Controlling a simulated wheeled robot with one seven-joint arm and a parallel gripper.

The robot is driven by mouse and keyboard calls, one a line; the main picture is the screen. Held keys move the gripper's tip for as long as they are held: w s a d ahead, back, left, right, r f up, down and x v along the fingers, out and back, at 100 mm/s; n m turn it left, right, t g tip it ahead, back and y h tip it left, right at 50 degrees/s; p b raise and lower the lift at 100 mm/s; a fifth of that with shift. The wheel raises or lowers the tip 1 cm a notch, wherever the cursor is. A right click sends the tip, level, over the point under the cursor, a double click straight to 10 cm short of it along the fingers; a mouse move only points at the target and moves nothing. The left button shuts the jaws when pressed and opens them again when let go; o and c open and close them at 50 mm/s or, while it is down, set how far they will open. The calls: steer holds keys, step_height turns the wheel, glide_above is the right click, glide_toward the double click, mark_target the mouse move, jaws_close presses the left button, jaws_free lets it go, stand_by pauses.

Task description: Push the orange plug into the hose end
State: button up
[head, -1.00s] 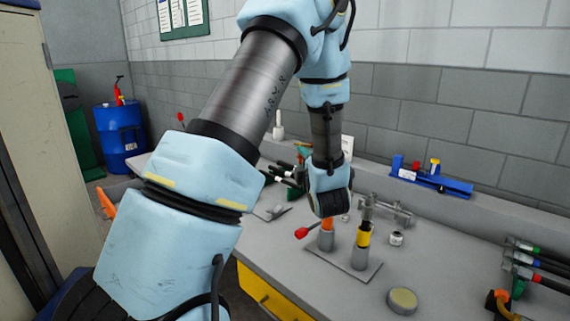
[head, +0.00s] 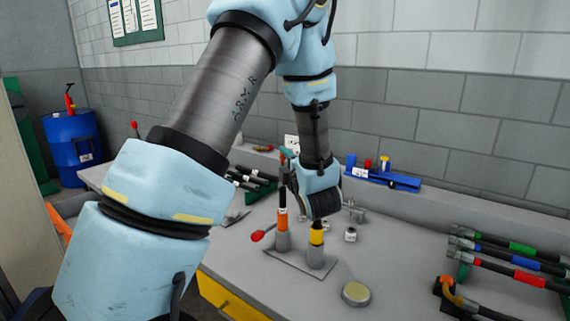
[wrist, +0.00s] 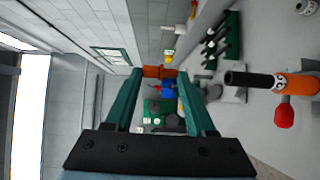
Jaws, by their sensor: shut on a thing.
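The orange plug (wrist: 158,72) is held crosswise between the green fingertips of my gripper (wrist: 157,74), which is shut on it. The hose end (head: 282,198) is a black tube with an orange band, upright in a grey stand on the bench. In the wrist view the hose end (wrist: 245,79) lies to the right of my fingers, apart from the plug, its mouth towards picture left. In the head view my wrist is right of the hose end and partly hides the fingers. The plug is too small to make out there.
A yellow-banded hose (head: 316,237) stands beside it on the same plate. A red-knobbed lever (head: 262,235) sticks out left of the stand. A round tin (head: 356,294), a blue rack (head: 382,178) and several banded hoses (head: 510,265) are to the right. The bench front is mostly clear.

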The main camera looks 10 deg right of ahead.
steer(key=shift+f+b, duration=0.2)
steer(key=shift+b, duration=0.1)
step_height(320, 180, down, 6)
steer(key=b, duration=0.6)
steer(key=shift+r, duration=0.25)
steer(key=shift+b, duration=1.5)
stand_by(1.1)
